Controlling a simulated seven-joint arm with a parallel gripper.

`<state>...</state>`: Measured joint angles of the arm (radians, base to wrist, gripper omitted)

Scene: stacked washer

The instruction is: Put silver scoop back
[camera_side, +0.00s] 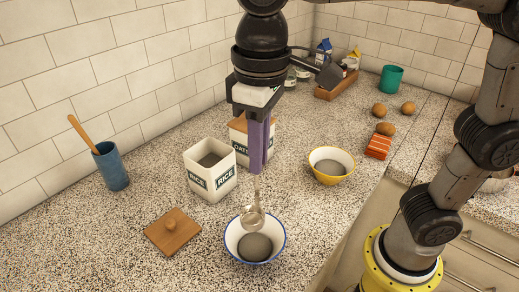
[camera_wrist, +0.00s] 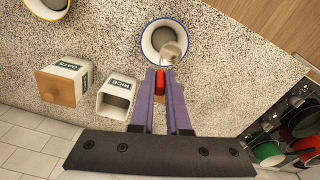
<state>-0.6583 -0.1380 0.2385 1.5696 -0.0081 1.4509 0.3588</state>
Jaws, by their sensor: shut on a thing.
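The silver scoop (camera_side: 254,216) hangs below my gripper (camera_side: 257,172), its bowl end down, over the blue-rimmed bowl (camera_side: 232,234). My gripper is shut on the scoop's handle, and a red part (camera_wrist: 159,80) shows between the purple fingers in the wrist view. The scoop head (camera_wrist: 171,50) overlaps the bowl's edge in that view; I cannot tell whether it touches. The blue-rimmed bowl has grey contents. The white RICE canister (camera_side: 208,180) stands open behind the bowl with grey contents inside. Its square wooden lid (camera_side: 160,243) with a knob lies on the counter at the left.
The OATS canister (camera_side: 239,150), with a wooden lid, stands close behind my gripper. A yellow-rimmed bowl (camera_side: 325,178) is to the right. A blue holder (camera_side: 112,168) with a wooden utensil stands at left. A green cup (camera_side: 391,79) and several potato-like items are at the back right.

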